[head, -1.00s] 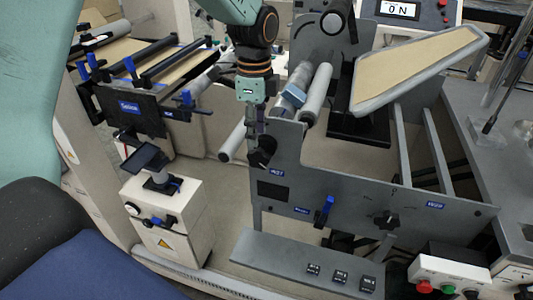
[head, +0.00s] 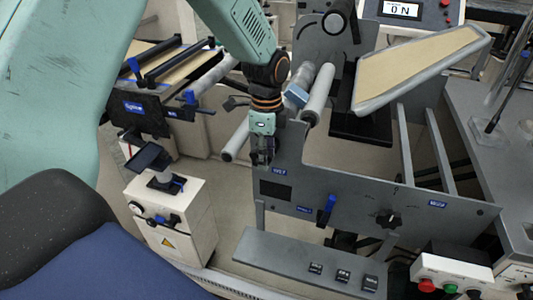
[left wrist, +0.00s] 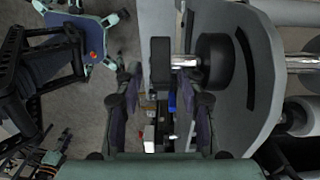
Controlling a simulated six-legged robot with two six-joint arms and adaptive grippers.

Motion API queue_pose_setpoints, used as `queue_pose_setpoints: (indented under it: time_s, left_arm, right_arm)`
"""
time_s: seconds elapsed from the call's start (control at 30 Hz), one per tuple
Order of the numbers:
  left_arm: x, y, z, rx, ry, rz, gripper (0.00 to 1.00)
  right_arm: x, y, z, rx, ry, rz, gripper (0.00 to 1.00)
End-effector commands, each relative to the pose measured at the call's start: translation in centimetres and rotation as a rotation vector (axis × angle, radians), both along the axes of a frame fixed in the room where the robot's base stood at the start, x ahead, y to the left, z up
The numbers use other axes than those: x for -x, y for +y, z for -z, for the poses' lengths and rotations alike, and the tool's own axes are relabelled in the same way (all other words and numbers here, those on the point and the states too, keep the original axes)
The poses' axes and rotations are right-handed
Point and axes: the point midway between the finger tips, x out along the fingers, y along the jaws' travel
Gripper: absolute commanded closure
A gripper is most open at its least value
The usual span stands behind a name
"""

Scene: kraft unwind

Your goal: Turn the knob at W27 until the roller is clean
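The W27 label (head: 280,171) is on the grey machine panel (head: 330,188) in the head view. My left gripper (head: 261,158) points down just left of and above that label, in front of the panel's left end. It hides whatever is directly behind it, so I cannot make out the W27 knob there. In the left wrist view, my left gripper (left wrist: 163,108) has its two fingers apart, with nothing seen between them. A black knob-like part (left wrist: 160,62) on a shiny shaft lies beyond the fingers. Grey rollers (head: 318,94) sit right of the gripper; I cannot tell whether they are clean.
A grey shelf (head: 290,258) juts out below. A white cabinet (head: 170,220) stands at the left. A display (head: 400,9) reads ON. The sloping tan board (head: 420,65) is at the right.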

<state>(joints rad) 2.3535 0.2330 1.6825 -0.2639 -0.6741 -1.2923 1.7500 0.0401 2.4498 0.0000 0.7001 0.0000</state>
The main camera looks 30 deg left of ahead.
Motion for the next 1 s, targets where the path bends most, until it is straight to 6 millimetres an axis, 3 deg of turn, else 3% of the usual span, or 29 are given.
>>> queue_pose_setpoints:
  time_s: [0.27, 0.73, 1.0]
  left_arm:
    - [0.01, 0.03, 0.15, 0.0, 0.0, 0.002, 0.61]
    - [0.03, 0.03, 0.12, 0.0, 0.001, 0.002, 1.0]
    - [0.05, 0.05, 0.12, -0.004, 0.003, 0.003, 1.0]
  right_arm:
    - [0.01, 0.0, -0.01, 0.0, 0.0, 0.0, 0.58]
    - [0.01, 0.0, -0.01, 0.0, 0.0, 0.0, 0.58]
    - [0.01, 0.0, -0.09, 0.0, 0.0, 0.0, 0.58]
